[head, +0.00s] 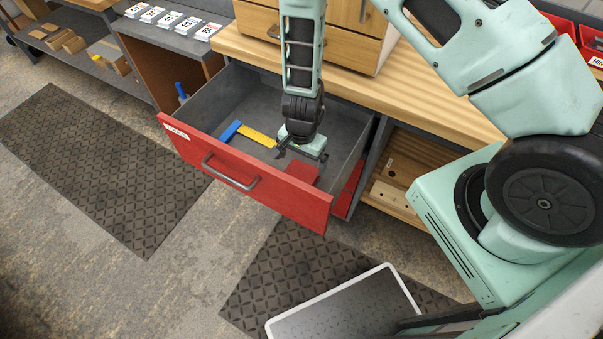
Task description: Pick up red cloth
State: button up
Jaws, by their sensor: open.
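The red cloth (302,171) lies flat on the floor of the open drawer, near its front right part. The drawer's red front panel (275,200) hides part of the cloth's near side. My gripper (300,157) points down inside the drawer, over the far left part of the cloth. Its fingers are open and empty. The gripper covers some of the cloth, and I cannot tell whether the fingertips touch it.
A blue and yellow tool (249,133) lies in the drawer left of my gripper. The drawer's grey walls (208,97) surround it. A wooden worktop (400,90) stands behind. Dark mats (95,165) lie on the floor.

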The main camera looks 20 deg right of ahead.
aim_at(302, 172)
jog(key=shift+f+p, duration=0.35)
jog(key=shift+f, duration=2.2)
jog(key=c, duration=0.7)
notch_tip(302, 172, up, 10)
